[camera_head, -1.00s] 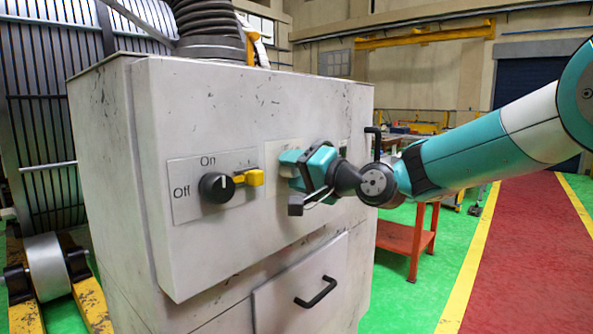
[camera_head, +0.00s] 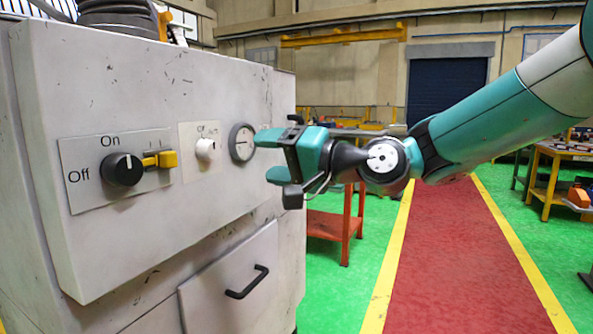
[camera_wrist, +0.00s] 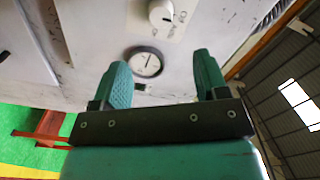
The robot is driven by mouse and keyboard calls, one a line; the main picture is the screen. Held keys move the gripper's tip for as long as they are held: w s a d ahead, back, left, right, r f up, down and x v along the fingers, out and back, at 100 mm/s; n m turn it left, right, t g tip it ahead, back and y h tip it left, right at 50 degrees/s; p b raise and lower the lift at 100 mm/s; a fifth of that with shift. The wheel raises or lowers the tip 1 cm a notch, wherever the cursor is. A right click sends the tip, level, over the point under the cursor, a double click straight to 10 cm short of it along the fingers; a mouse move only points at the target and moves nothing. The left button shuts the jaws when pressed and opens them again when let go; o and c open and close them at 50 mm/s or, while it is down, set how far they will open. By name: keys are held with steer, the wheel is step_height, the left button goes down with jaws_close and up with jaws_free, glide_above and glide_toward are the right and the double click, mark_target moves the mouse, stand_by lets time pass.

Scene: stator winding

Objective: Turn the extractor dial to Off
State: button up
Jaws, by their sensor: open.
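A black dial (camera_head: 121,169) sits on a plate on the grey cabinet, with "On" above it and "Off" to its left. Its white mark points up, towards "On". A yellow handle (camera_head: 160,159) is right beside it. A white knob (camera_head: 205,149) with small, hard-to-read labels is further right; it also shows in the wrist view (camera_wrist: 161,13). My gripper (camera_head: 268,157) is open and empty, right of the white knob and near the round gauge (camera_head: 242,142). In the wrist view my gripper (camera_wrist: 161,64) has the gauge between its fingers. The black dial is outside the wrist view.
The cabinet (camera_head: 150,80) fills the left side, with a black drawer handle (camera_head: 248,282) below the panel. An orange-red table (camera_head: 335,224) stands behind my gripper. A red walkway (camera_head: 440,260) with yellow edges lies open at right.

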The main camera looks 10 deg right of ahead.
steer(key=shift+b+v, duration=0.3)
steer(key=shift+v, duration=1.85)
steer(key=shift+s, duration=0.1)
steer(key=s+d+f+n+g+h+p, duration=0.1)
steer(key=s+f+n+g+h+p, duration=0.1)
steer(key=s, duration=0.6)
steer(key=s+d+f+n+g+h+p, duration=0.1)
steer(key=s+f+n+g+h+p, duration=0.2)
steer(key=s, duration=0.5)
steer(key=s+d+f+n+g+h+p, duration=0.2)
steer(key=s+f+n+g+h+p, duration=0.1)
steer(key=s, duration=0.6)
step_height(320, 180, down, 2)
steer(key=n+g+h, duration=0.1)
steer(key=g+h, duration=0.1)
steer(key=g, duration=0.1)
steer(key=shift+s, duration=0.1)
